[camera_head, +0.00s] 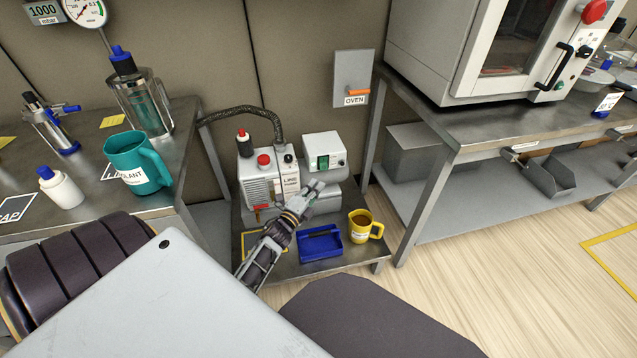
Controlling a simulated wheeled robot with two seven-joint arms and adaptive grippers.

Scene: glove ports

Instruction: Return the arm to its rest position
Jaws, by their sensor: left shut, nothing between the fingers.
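My left gripper (314,188) is in the middle of the head view, over the low metal stand, with its fingers pointing up and to the right. It is shut and empty. It appears in front of the pump (258,180) marked LINE and near the white box with a green switch (324,152); I cannot tell whether it touches either. The forearm comes up from the lower left. My right gripper is not in view.
A blue tray (321,256) and a yellow mug (361,233) stand on the low stand (345,265). The left bench carries a teal jug (130,165), a white bottle (60,188) and a glass vessel (143,105). An oven (425,60) stands right. Wooden floor (450,280) is clear.

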